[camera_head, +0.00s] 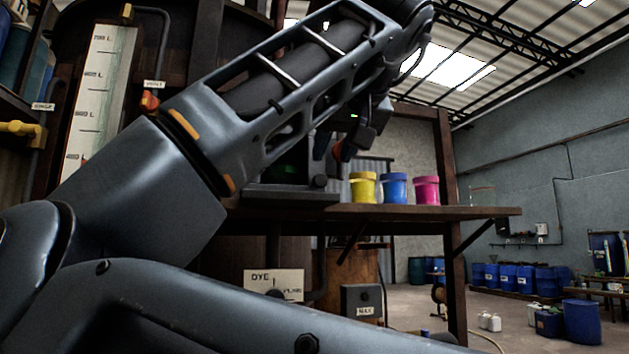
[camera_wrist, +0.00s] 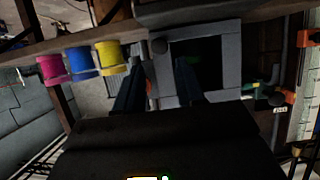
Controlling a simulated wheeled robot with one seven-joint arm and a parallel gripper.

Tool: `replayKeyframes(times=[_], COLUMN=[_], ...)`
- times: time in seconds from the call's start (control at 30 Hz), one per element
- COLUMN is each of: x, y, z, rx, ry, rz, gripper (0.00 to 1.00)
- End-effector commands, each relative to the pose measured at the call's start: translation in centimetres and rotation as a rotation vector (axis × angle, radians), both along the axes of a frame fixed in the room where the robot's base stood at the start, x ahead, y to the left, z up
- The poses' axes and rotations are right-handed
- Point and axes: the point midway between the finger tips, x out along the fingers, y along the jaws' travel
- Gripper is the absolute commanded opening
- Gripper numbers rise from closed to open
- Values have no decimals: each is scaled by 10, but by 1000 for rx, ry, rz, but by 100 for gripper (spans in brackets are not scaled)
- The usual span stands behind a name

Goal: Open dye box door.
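The dye box shows in the wrist view, which is upside down, as a grey frame (camera_wrist: 229,50) around a dark greenish window or opening. A round dark knob (camera_wrist: 158,46) is at the frame's left edge. In the head view my arm hides most of the box; its dark lower ledge (camera_head: 285,195) and the knob (camera_head: 320,182) show on the shelf. My gripper (camera_wrist: 160,68) is open, its two fingers apart in front of the box, near the knob but apart from it in the picture. In the head view my gripper (camera_head: 335,146) is partly hidden. I cannot tell how far the door stands open.
Yellow (camera_head: 363,188), blue (camera_head: 395,189) and magenta (camera_head: 427,190) pots stand on the wooden shelf (camera_head: 470,211) right of the box. A glass jar (camera_head: 482,196) stands at its end. A dye sign (camera_head: 274,284) and a grey switch box (camera_head: 361,302) are below. Blue drums are far off right.

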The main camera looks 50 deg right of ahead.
Motion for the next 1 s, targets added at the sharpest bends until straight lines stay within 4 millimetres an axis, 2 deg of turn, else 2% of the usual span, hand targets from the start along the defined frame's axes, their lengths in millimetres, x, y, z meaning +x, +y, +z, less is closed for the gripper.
replayKeyframes(times=[0.17, 0.6, 1.0], x=[6, 53, 59], y=[-5, -36, -41], z=[-2, -24, -29], rx=[8, 6, 6], ry=[3, 1, -1], rz=[5, 5, 3], gripper=[39, 39, 39])
